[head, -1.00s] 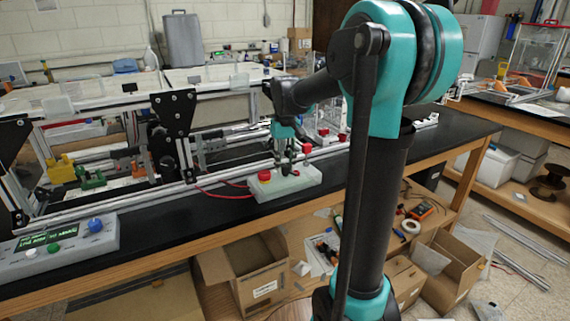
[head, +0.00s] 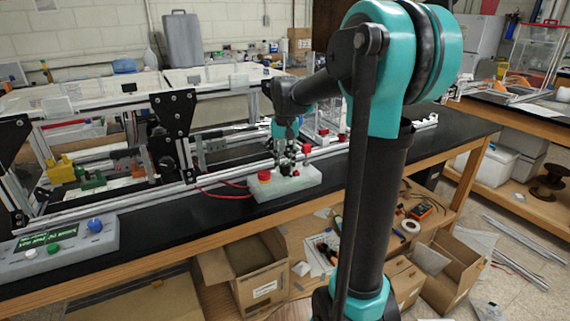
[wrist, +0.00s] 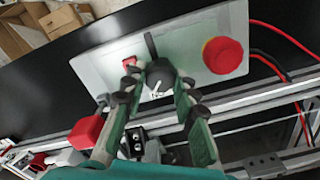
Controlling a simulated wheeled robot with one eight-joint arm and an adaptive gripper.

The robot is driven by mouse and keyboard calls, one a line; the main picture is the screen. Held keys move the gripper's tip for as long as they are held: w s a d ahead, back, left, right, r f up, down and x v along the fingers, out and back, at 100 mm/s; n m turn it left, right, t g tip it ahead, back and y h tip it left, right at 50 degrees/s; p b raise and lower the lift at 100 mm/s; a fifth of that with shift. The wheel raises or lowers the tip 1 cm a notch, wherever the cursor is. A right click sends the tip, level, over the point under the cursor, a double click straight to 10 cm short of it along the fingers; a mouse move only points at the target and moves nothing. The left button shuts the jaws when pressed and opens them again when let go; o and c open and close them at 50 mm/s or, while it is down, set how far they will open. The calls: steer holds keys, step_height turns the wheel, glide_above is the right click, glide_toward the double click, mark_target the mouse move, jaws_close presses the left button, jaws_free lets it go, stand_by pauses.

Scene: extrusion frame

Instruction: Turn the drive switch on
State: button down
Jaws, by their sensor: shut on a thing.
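A pale switch box (head: 262,190) sits on the black bench top. In the wrist view, the box (wrist: 102,64) carries a black rotary knob (wrist: 165,66), which I take for the drive switch, between a small red rocker (wrist: 129,60) and a large red round button (wrist: 222,55). My gripper (wrist: 158,76) is over the box with its fingers closed around the knob. A light pointer mark shows on the knob; its labels are not readable. In the head view, my gripper (head: 285,163) points down at the box and hides the knob.
An aluminium extrusion frame (head: 105,198) runs along the bench just behind the box. A control panel (head: 60,250) with a green-text display and several buttons stands at the left. Red and black cables leave the box. Bare bench lies in front.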

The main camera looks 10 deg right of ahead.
mark_target(285, 164)
steer(key=c, duration=1.2)
jaws_free()
step_height(285, 164, up, 12)
steer(key=shift+r, duration=0.1)
